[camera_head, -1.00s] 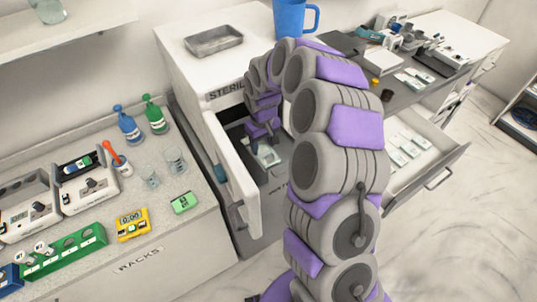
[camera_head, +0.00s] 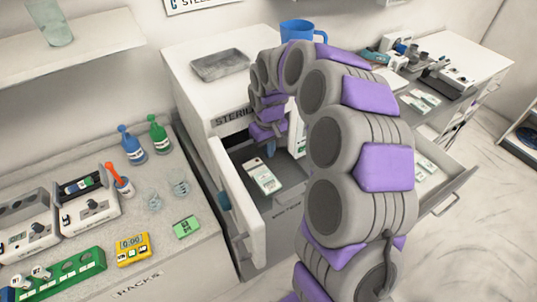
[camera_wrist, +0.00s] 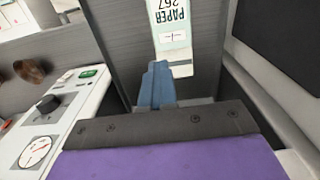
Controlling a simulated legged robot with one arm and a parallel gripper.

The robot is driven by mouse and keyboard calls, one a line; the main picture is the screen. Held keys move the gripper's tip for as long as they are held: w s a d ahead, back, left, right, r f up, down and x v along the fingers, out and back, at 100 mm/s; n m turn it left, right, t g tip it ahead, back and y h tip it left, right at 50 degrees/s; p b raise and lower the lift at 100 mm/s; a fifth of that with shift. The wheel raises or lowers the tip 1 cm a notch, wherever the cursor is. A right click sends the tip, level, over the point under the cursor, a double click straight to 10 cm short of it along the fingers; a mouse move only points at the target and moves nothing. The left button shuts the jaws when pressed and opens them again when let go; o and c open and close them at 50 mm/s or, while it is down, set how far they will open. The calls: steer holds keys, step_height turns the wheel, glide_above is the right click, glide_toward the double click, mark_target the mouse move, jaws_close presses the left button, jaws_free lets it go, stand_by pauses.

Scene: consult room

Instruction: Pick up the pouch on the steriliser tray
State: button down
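The pouch (camera_head: 263,178), a pale flat packet, lies on the dark steriliser tray (camera_head: 292,190) inside the open-fronted steriliser. In the wrist view the pouch (camera_wrist: 172,25) shows printed "PAPER 267", with its white near end just beyond and right of my fingertips. My gripper (camera_head: 270,147) is inside the steriliser opening, behind the pouch in the head view. In the wrist view the blue fingers of my gripper (camera_wrist: 157,68) look pressed together, with nothing seen between them. Contact with the pouch cannot be told.
The steriliser door (camera_head: 237,205) stands open on the left. A gauge panel (camera_wrist: 45,130) is close on the left in the wrist view. An open drawer (camera_head: 440,185) juts out at right.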

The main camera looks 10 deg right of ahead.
steer(key=c, duration=1.8)
jaws_free()
steer(key=shift+r, duration=0.1)
steer(key=o, duration=1.4)
steer(key=shift+r, duration=0.1)
